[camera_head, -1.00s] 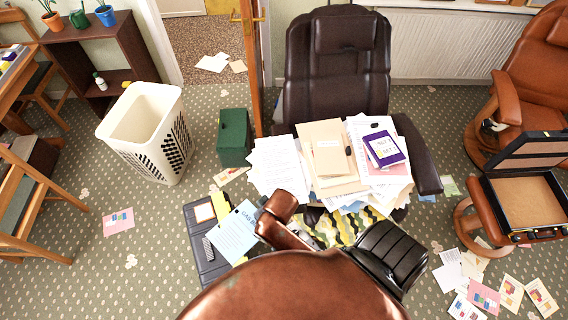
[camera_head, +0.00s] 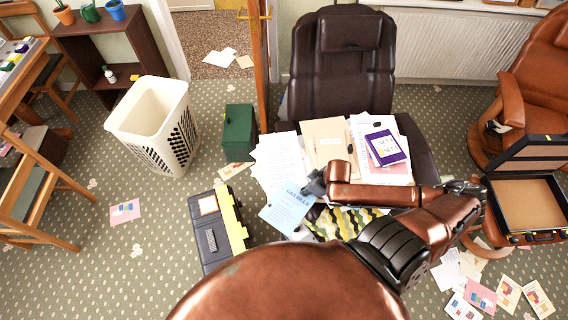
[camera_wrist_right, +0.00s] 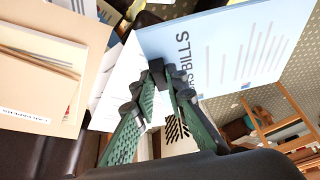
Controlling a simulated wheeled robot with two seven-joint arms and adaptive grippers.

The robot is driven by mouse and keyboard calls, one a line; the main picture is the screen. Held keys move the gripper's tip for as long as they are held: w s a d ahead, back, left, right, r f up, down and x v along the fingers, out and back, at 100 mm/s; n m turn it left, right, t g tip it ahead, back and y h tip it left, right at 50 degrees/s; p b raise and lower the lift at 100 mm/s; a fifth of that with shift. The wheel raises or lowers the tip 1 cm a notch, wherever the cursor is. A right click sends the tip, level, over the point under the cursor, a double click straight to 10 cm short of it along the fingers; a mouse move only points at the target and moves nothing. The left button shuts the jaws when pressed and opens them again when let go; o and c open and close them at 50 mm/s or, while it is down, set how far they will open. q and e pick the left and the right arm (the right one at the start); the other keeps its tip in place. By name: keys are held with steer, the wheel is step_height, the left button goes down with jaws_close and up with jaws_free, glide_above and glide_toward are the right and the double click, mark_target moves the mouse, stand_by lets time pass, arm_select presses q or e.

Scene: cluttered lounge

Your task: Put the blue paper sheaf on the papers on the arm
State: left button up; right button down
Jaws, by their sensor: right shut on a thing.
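The blue paper sheaf (camera_head: 288,208), marked as bills, hangs tilted at the front left of the dark chair. It also fills the upper middle of the right wrist view (camera_wrist_right: 235,50). My right gripper (camera_head: 312,186) is shut on its edge; the green-padded fingers (camera_wrist_right: 158,78) meet at the sheaf in the wrist view. White papers (camera_head: 277,160) lie on the chair's left arm, just behind the sheaf, which covers their near part. I cannot tell whether the sheaf touches them. My left gripper is not in view.
Tan folders (camera_head: 326,140) and a purple booklet (camera_head: 385,147) lie on the chair seat. A black and yellow case (camera_head: 212,240) lies on the floor at left. A green box (camera_head: 240,131) and a white basket (camera_head: 150,125) stand beyond it. Papers litter the floor.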

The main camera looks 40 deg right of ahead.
steer(key=s+d+r+p, duration=0.1)
steer(key=d+r, duration=0.4)
steer(key=d, duration=0.5)
steer(key=b, duration=0.6)
glide_toward(293, 174)
steer(key=shift+w+f+m, duration=0.15)
steer(key=shift+w+m, duration=0.15)
steer(key=shift+w, duration=0.1)
steer(key=shift+w+a+f, duration=0.1)
steer(key=shift+w+f, duration=0.35)
steer(key=shift+f, duration=0.1)
step_height(293, 174, down, 4)
steer(key=shift+w+a+r+b, duration=0.1)
steer(key=shift+w+r+b, duration=0.1)
steer(key=shift+b, duration=0.65)
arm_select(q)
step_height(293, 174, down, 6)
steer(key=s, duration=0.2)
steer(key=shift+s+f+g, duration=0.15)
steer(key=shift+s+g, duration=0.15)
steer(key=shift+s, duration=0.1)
arm_select(e)
steer(key=shift+r, duration=0.1)
steer(key=c, duration=1.9)
jaws_free()
steer(key=shift+c, duration=0.2)
